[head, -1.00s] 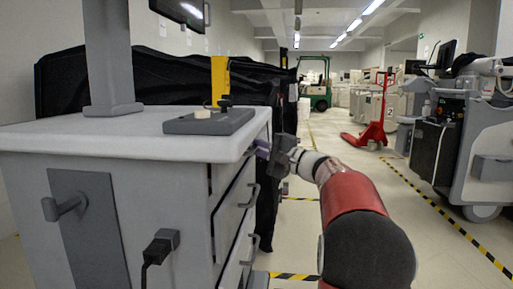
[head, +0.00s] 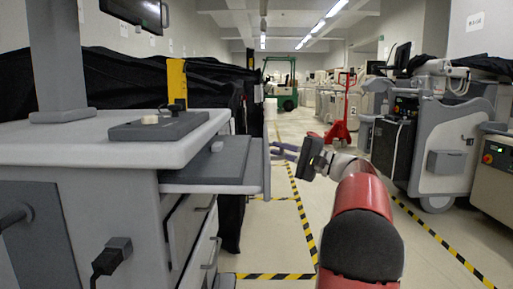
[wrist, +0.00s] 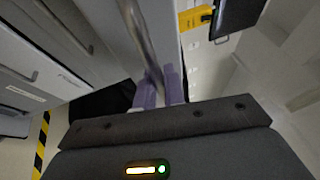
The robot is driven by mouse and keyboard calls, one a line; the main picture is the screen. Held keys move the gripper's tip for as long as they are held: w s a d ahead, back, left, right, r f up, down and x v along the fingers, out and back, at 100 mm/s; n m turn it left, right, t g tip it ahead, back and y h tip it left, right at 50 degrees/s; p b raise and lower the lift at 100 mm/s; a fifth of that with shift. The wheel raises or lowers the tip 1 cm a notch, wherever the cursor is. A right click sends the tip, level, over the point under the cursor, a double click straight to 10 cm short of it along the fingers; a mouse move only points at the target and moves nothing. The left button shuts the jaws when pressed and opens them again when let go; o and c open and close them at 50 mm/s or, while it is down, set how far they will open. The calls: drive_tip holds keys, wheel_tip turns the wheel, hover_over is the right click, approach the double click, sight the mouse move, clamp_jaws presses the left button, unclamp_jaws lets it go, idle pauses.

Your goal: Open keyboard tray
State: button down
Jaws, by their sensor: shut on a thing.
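The keyboard tray (head: 225,160) is out from under the top of the grey cart (head: 120,150), on its right side. It is a flat dark shelf with an upright light front panel (head: 258,165). My gripper (head: 284,151) is at the outer side of that panel. In the wrist view, my purple fingers (wrist: 159,92) are shut on a curved metal handle (wrist: 142,42), which runs up from between them. In the head view the handle is hard to make out.
Drawers with handles (head: 190,225) sit below the tray. A grey control pad (head: 160,125) lies on the cart top. The striped aisle floor to the right is open. Another grey machine (head: 440,140) stands at the right, and a red pallet jack (head: 340,130) farther back.

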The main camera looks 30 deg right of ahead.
drive_tip(key=shift+s+d+f+p, duration=0.1)
drive_tip(key=shift+s+d+p, duration=0.1)
drive_tip(key=shift+s+d, duration=0.45)
drive_tip(key=shift+s+d+r+p, duration=0.15)
drive_tip(key=shift+s+d, duration=0.25)
drive_tip(key=shift+d, duration=0.45)
drive_tip(key=shift+s+d+f+p, duration=0.2)
drive_tip(key=shift+s+d, duration=0.3)
drive_tip(key=shift+d, duration=0.25)
drive_tip(key=c, duration=1.8)
unclamp_jaws()
drive_tip(key=v, duration=0.7)
drive_tip(key=shift+s+d, duration=0.2)
drive_tip(key=shift+s, duration=0.1)
